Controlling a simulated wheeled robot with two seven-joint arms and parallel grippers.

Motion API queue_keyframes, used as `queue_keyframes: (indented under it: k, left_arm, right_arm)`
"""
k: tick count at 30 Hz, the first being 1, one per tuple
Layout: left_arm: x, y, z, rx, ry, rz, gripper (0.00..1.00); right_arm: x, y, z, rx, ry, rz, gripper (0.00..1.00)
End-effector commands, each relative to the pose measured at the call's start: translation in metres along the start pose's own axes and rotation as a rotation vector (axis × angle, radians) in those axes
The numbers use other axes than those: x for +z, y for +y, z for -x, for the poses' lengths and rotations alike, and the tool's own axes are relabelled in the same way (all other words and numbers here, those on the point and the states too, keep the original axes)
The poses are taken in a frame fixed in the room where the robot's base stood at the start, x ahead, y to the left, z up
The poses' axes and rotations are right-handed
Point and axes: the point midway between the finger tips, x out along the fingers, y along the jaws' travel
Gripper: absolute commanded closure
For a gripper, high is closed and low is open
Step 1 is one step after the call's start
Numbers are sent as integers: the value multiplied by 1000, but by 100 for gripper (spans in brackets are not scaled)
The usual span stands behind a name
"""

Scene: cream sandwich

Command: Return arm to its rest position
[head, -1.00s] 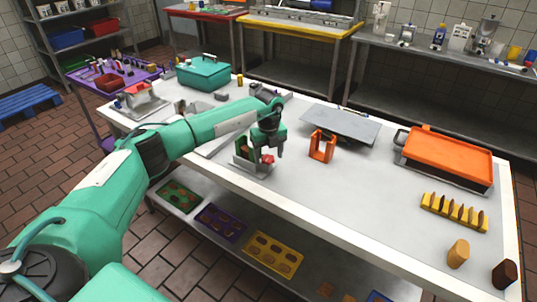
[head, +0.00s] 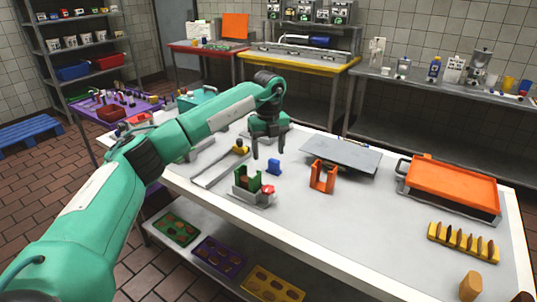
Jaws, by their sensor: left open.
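My left arm comes in from the left in the head view and reaches over the white table (head: 350,235). My left gripper (head: 268,150) points down above the table with its fingers apart and nothing between them. My right gripper is not in the picture.
An orange stand (head: 323,177), a grey plate (head: 341,155), an orange-lidded tray (head: 450,186) and a yellow rack (head: 463,242) stand on the table. A teal box (head: 197,98) sits partly behind my arm. The table's front middle is clear.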

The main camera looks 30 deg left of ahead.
Motion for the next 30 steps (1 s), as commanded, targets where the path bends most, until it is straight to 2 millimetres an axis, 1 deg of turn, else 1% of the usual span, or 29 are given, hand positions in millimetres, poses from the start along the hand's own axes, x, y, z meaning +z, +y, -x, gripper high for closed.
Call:
queue_keyframes:
  k: [11, 14, 16, 17, 20, 21, 23, 24, 26, 27, 30]
  left_arm:
    - [0, 0, -1, -1, 1, -2, 36]
    - [-10, -9, -9, -30, 18, -31, 36]
    - [-27, -24, -22, -83, 54, -81, 36]
    - [-38, -33, -30, -117, 75, -111, 36]
    - [-89, -69, -56, -281, 176, -226, 36]
    - [-114, -84, -66, -361, 226, -270, 36]
    - [-151, -103, -74, -487, 300, -325, 36]
    - [-175, -114, -77, -572, 349, -351, 36]
    - [-209, -129, -78, -702, 421, -376, 36]
    - [-230, -136, -76, -787, 466, -383, 36]
    - [-276, -149, -66, -1002, 573, -363, 36]
  right_arm:
    - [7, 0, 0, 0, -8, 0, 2]
    - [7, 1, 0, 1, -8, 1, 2]
    - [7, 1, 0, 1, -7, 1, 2]
    - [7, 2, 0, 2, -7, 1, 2]
    - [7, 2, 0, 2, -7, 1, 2]
    - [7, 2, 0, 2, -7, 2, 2]
    - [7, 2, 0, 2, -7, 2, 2]
    - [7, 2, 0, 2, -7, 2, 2]
    - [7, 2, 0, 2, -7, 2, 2]
    - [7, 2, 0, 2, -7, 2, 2]
    - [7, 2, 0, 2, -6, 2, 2]
